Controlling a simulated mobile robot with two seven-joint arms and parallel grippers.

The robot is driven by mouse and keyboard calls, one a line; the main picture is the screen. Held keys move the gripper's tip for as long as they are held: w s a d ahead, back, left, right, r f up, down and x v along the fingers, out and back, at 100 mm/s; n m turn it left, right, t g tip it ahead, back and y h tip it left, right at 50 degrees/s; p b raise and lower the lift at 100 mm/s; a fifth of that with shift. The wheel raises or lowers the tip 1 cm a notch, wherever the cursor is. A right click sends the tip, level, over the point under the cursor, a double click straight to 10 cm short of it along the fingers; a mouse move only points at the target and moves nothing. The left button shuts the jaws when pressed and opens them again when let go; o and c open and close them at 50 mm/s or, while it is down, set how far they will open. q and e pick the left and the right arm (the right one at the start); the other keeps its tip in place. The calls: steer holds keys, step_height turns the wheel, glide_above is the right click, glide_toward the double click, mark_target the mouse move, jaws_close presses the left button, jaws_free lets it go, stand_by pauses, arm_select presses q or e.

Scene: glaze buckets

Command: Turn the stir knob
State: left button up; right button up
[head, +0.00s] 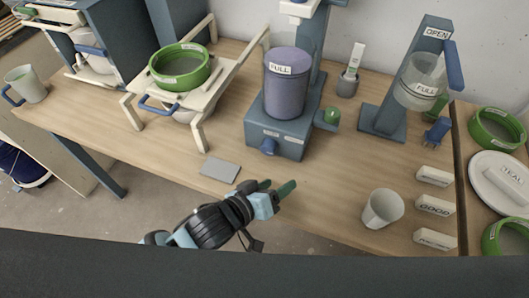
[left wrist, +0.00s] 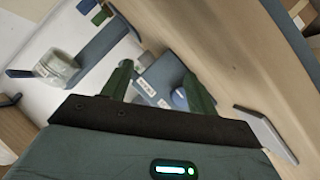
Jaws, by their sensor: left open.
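The mixer stand (head: 285,128) is a blue-grey base with a column behind it and a dark bucket (head: 286,85) labelled FULL on top. A blue knob (head: 269,146) sticks out of the base's front, and a green knob (head: 331,116) sits at its right side. Small labels on the base are too small to read. My left gripper (head: 279,186) is open and empty, in front of and below the base, apart from it. In the left wrist view the base (left wrist: 160,78) and the blue knob (left wrist: 180,98) show between the open fingers, nearer the right finger. My right gripper is not in view.
A grey plate (head: 220,169) lies at the table's front edge, left of my gripper. A white cup (head: 383,208) and several label blocks (head: 435,207) stand to the right. A stand with a clear bucket (head: 420,82) is at the back right.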

mark_target(267, 151)
arm_select(q)
steer(key=w+a+y, duration=0.1)
steer(key=a+r+m+t+y, duration=0.1)
steer(key=a, duration=0.1)
steer(key=w+a+m+t+y, duration=0.1)
steer(key=shift+w+a+r, duration=0.25)
steer(key=shift+w+a, duration=0.05)
steer(key=shift+w+a+r+m+t+y, duration=0.3)
steer(key=shift+a+m+y, duration=0.1)
steer(key=shift+a+y, duration=0.1)
steer(key=shift+x, duration=3.9)
steer(key=shift+s, duration=0.1)
steer(key=c, duration=1)
steer(key=shift+d, duration=0.1)
